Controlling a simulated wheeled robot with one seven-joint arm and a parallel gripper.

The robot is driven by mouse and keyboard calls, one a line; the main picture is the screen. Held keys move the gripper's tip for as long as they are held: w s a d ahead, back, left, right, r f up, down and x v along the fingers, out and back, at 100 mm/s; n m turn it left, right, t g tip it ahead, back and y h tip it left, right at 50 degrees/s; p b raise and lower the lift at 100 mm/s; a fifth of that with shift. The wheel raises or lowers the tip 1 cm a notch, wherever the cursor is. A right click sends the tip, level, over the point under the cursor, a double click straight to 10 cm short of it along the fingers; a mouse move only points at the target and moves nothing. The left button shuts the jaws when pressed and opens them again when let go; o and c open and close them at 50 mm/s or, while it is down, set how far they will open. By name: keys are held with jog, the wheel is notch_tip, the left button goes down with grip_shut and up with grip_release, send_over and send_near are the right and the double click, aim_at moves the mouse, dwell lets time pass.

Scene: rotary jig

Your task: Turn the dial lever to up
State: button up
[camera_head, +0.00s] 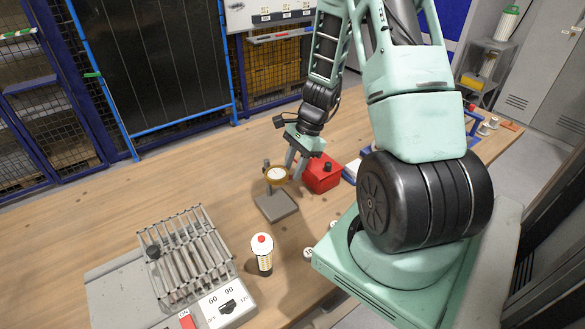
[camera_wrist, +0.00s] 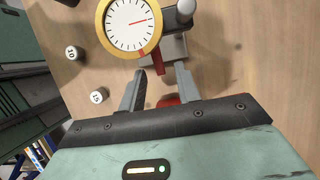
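A round dial gauge (camera_head: 277,174) with a yellow rim stands on a small stand with a grey base (camera_head: 277,206). In the wrist view, the dial gauge (camera_wrist: 130,24) has a white face and a red pointer, at the top of the picture. A dark red, lever-like piece (camera_wrist: 158,62) sticks out below its rim, towards my fingertips. My gripper (camera_head: 294,170) is beside the gauge. In the wrist view my gripper (camera_wrist: 160,70) has its two fingers apart, with the end of the red piece seemingly between their tips. Contact cannot be told.
A red box (camera_head: 322,174) stands just behind my gripper. A grey control box has a black knob (camera_head: 229,307) marked 60 and 90 and a red switch (camera_head: 187,320). A rack of rods (camera_head: 185,255) and a red-topped lamp (camera_head: 262,252) stand nearby.

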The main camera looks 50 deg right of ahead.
jog(key=shift+a+f, duration=0.2)
jog(key=shift+f, duration=0.3)
grip_shut()
